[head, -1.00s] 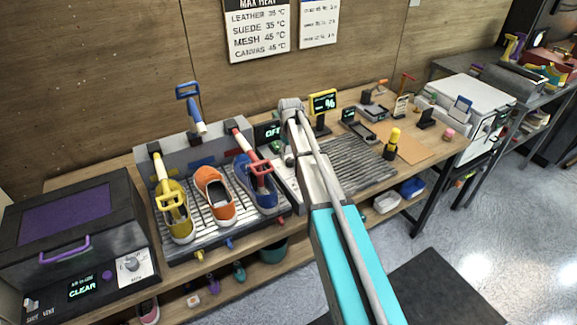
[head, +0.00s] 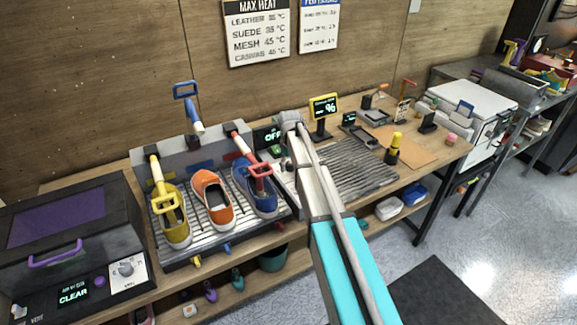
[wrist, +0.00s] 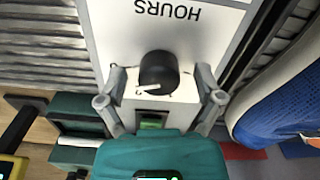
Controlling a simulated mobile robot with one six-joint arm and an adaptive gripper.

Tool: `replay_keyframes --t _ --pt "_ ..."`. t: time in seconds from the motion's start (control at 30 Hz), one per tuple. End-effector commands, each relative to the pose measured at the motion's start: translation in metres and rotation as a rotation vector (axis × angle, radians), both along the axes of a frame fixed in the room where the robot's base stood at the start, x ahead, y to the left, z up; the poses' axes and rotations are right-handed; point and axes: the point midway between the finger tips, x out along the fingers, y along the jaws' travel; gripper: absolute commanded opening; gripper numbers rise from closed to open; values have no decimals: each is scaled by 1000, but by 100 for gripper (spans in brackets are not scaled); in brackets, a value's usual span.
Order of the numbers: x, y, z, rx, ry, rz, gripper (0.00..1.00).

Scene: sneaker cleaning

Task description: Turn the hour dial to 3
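The hour dial (wrist: 158,72) is a round black knob with a white pointer mark, on a white panel. The word HOURS reads upside down beside it in the wrist view. The pointer mark shows at the knob's lower left in that view. My gripper (wrist: 160,76) is open, with one finger on each side of the dial and gaps between fingers and knob. A small green display (wrist: 152,122) shows below the knob, partly hidden. In the head view my arm hides the dial and fingers; a display reading OFF (head: 270,136) stands just left of my wrist.
A blue shoe (wrist: 285,105) is close on the right in the wrist view. In the head view, an orange shoe (head: 213,200) and a yellow shoe (head: 175,230) stand on the rack left of my arm. A ribbed grey mat (head: 355,168) lies to the right.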

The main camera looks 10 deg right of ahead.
Motion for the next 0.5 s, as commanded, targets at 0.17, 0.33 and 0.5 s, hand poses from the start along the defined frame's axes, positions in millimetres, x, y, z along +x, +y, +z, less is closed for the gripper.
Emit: replay_keyframes --t 0.17,0.33,0.5 --pt "0 0 0 0 0 0 52" --pt "0 0 0 0 0 0 20" --pt "0 0 0 1 0 -2 3"
